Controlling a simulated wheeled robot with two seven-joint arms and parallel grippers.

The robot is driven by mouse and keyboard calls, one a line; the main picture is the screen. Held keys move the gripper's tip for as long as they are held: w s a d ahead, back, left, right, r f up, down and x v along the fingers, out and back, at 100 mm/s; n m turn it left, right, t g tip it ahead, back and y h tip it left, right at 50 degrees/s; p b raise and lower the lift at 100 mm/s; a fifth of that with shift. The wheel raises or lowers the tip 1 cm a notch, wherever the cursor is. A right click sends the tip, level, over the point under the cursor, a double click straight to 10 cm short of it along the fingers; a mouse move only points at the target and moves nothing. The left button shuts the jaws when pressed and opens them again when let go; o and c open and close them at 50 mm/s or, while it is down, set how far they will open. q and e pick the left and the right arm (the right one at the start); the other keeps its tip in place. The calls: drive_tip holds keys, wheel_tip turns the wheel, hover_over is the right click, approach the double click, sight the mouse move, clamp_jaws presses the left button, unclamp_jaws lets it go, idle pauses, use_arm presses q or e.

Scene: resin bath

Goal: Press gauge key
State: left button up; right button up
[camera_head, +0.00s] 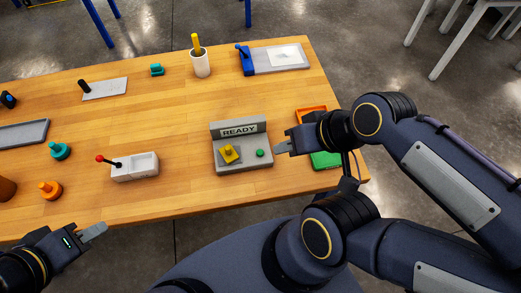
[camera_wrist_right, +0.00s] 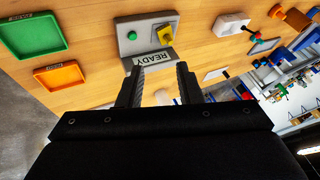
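A grey gauge (camera_head: 243,166) with an upright sign reading READY (camera_head: 239,131) stands on the wooden table. A yellow block with a knob (camera_head: 230,154) sits on its left part, and a small round green key (camera_head: 260,153) is on its right part. My right gripper (camera_head: 281,147) is just right of the gauge, apart from the green key. In the wrist view the right gripper (camera_wrist_right: 159,70) has its fingers apart with nothing between them; the gauge (camera_wrist_right: 140,15) and green key (camera_wrist_right: 132,36) lie beyond the tips. My left gripper (camera_head: 93,231) is off the table's front edge, its opening unclear.
Orange (camera_wrist_right: 60,76) and green (camera_wrist_right: 33,35) trays lie right of the gauge, partly behind my right arm in the head view. A white box with a red-knobbed lever (camera_head: 137,170) stands left. A white cup (camera_head: 200,64) and blue-handled device (camera_head: 275,59) stand behind.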

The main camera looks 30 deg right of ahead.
clamp_jaws()
idle(1.5)
